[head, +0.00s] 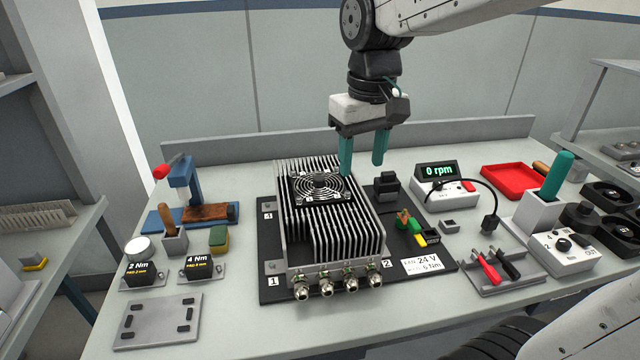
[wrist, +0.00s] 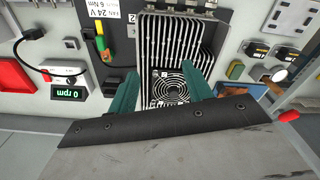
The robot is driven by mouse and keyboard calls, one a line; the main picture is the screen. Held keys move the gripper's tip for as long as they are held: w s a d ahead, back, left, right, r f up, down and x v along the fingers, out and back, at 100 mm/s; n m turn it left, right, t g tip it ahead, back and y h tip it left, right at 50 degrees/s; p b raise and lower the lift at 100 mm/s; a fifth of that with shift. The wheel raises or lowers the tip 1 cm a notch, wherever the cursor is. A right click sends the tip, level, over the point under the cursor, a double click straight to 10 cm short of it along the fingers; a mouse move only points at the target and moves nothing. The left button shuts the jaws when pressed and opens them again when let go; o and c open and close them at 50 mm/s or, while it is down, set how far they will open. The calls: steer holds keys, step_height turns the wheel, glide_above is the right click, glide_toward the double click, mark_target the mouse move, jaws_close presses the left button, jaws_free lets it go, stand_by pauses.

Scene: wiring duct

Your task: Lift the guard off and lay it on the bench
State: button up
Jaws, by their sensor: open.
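The guard (head: 318,184) is a round ringed grille on the square black fan on top of a grey finned heat-sink box (head: 335,238). In the wrist view the guard (wrist: 170,92) shows between my fingers, its near side partly hidden by the gripper body. My gripper (head: 362,174) has two green fingers pointing down, apart and empty, above the back right of the fan. The wrist view also shows the gripper (wrist: 160,84) open over the fan. The bench (head: 235,328) is pale grey, with bare surface at its front.
A blue press (head: 183,185), tool blocks and a slotted grey plate (head: 158,321) stand left. Right of the box are a black block (head: 386,182), a 0 rpm display (head: 438,172), a red tray (head: 510,180) and a probe holder (head: 490,268). Cable glands (head: 325,284) stick out in front.

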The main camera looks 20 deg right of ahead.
steer(key=n, duration=0.1)
glide_toward(319, 177)
steer(key=shift+s+d+f+g, duration=0.3)
steer(key=shift+s+d, duration=0.05)
steer(key=f, duration=0.4)
steer(key=w+f, duration=0.1)
steer(key=f, duration=0.2)
steer(key=shift+w+a, duration=0.1)
steer(key=shift+a, duration=0.25)
steer(key=shift+f, duration=0.5)
steer(key=c, duration=1)
